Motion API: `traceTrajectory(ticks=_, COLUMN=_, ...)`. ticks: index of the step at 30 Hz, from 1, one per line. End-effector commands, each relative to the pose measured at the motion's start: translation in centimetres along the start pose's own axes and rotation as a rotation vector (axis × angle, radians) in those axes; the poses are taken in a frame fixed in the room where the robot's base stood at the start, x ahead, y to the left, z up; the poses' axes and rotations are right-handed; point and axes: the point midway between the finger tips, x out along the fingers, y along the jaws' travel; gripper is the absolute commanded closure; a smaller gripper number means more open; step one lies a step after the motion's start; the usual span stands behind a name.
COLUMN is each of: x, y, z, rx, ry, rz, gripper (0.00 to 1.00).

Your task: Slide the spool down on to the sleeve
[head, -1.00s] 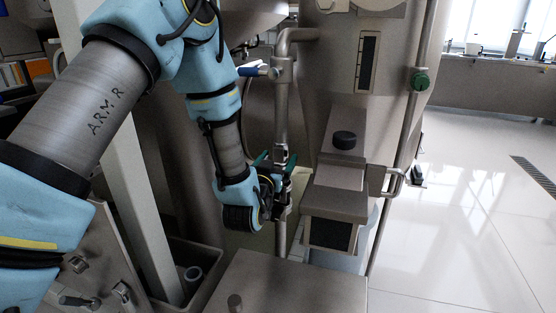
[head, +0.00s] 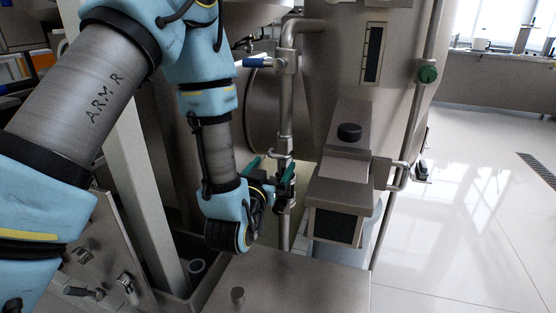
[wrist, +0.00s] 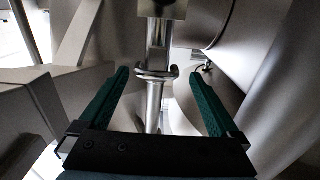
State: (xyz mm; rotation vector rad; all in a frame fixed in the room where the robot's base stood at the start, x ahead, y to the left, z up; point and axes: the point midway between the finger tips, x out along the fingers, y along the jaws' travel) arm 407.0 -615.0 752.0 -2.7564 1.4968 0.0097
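A vertical steel pipe (head: 285,105) comes down from an elbow in the head view. A ring-like collar (wrist: 155,72) sits on it in the wrist view, with a narrower bright length (wrist: 153,110) below. I cannot tell surely where the spool ends and the sleeve begins. My gripper (head: 275,162) is at collar height beside the pipe. In the wrist view the two green fingers of my gripper (wrist: 160,74) are wide apart, with clear gaps to the pipe showing between them. My arm and fingers partly hide the joint in the head view.
A steel box with a black knob (head: 349,132) stands close right of the pipe. A blue-handled valve (head: 252,62) is above my gripper. A flat steel cover (head: 285,280) lies below in front. A large drum (wrist: 245,40) is at upper right in the wrist view. Open floor lies far right.

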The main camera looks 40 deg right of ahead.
Motion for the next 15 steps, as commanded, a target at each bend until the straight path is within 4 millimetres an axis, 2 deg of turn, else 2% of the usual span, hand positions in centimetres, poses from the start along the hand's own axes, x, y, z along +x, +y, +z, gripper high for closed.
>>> traceTrajectory(ticks=3, x=-2.0, y=0.0, z=0.2, rx=0.001, ry=-0.004, rz=0.000, gripper=0.02)
traceTrajectory(ticks=6, x=-3.0, y=-0.1, z=0.2, rx=0.001, ry=-0.003, rz=-0.001, gripper=0.02)
traceTrajectory(ticks=15, x=-3.8, y=-0.1, z=0.0, rx=0.001, ry=-0.002, rz=-0.002, gripper=0.02)
